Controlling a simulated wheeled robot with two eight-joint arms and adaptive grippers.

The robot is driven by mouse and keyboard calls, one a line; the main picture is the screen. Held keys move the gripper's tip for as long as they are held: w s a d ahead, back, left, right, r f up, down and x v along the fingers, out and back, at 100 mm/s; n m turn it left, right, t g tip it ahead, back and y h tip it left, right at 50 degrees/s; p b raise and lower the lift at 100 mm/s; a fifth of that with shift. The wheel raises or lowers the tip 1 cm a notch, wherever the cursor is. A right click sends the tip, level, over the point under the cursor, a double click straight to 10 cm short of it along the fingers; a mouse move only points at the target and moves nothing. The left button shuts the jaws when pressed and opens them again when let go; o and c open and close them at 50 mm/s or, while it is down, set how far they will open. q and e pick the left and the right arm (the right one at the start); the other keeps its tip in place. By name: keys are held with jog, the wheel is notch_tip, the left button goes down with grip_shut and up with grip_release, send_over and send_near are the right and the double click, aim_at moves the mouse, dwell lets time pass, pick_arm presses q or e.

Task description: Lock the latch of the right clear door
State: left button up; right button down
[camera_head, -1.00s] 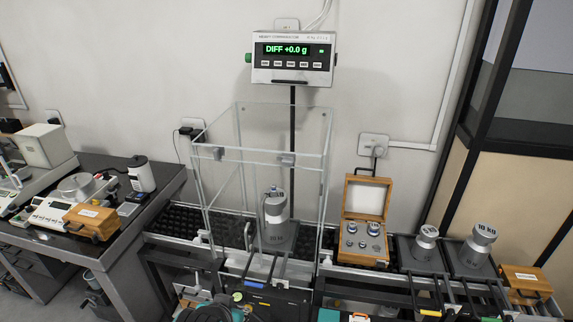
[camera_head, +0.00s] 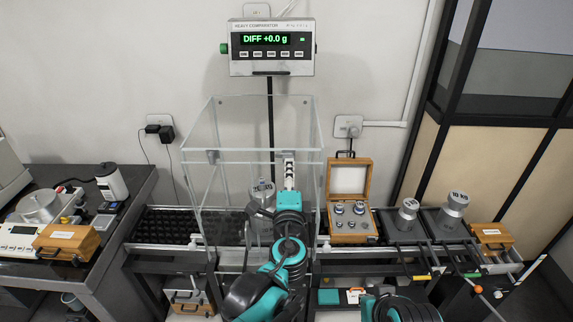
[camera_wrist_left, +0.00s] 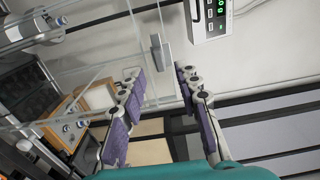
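The clear weighing enclosure (camera_head: 204,205) stands in the middle, with a large metal weight (camera_head: 262,187) inside. A small grey latch (camera_head: 211,156) sits at its upper left. The right latch is mostly hidden behind my gripper in the head view; a grey latch block (camera_wrist_left: 160,54) shows in the left wrist view, beyond the fingertips and between them. My left gripper (camera_head: 289,160) is in front of the right clear door, near its top rail. Its purple-padded fingers (camera_wrist_left: 158,78) are spread apart and empty. I cannot tell any contact. My right gripper is not in view.
A display (camera_head: 272,45) reading DIFF +0.0 g stands above the enclosure. A wooden weight case (camera_head: 336,238) is open just to the right, with two large weights on platforms further right. A side table (camera_head: 120,222) with instruments is at the left.

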pick_arm(q)
jog(key=shift+w+a+b, duration=0.1)
jog(key=shift+w+b, duration=0.2)
jog(key=shift+w, duration=2.05)
grip_shut()
jog(key=shift+n, duration=0.4)
jog(key=shift+n+p, duration=0.85)
jog(key=shift+n, duration=7.75)
